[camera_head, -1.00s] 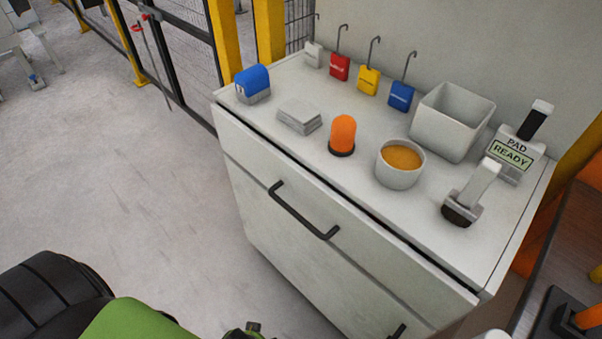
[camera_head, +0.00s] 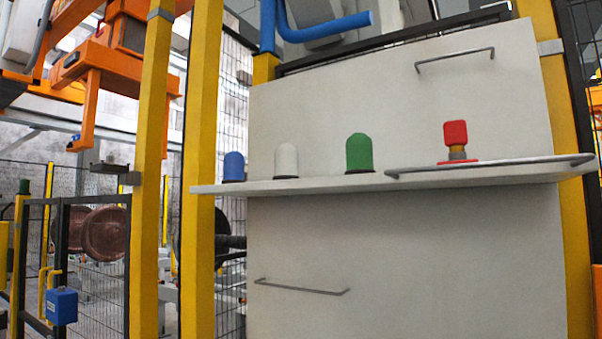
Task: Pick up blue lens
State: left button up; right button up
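The blue lens (camera_head: 233,167) is a small dome on a dark base. It stands upright at the left end of a narrow light shelf (camera_head: 300,187) on a pale panel. To its right on the shelf stand a white lens (camera_head: 286,160) and a green lens (camera_head: 359,153), both upright domes on dark bases. Neither of my grippers shows in the current view, so their state and place cannot be seen.
Two bar handles sit on the panel (camera_head: 400,250). Yellow posts (camera_head: 203,150) and mesh fencing flank the panel. A blue padlock (camera_head: 62,306) hangs at lower left.

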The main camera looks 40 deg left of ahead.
aim_at(235, 161)
jog(key=j+z, duration=0.1)
jog(key=j, duration=0.3)
jog(key=k+j+z, duration=0.1)
jog(key=j, duration=0.3)
jog(key=k+j+z, duration=0.1)
jog(key=j, duration=0.3)
jog(key=k+j+z, duration=0.1)
jog(key=j, duration=0.3)
jog(key=k+j+z, duration=0.1)
jog(key=j, duration=0.25)
jog(key=k+j+z, duration=0.1)
jog(key=j, duration=0.3)
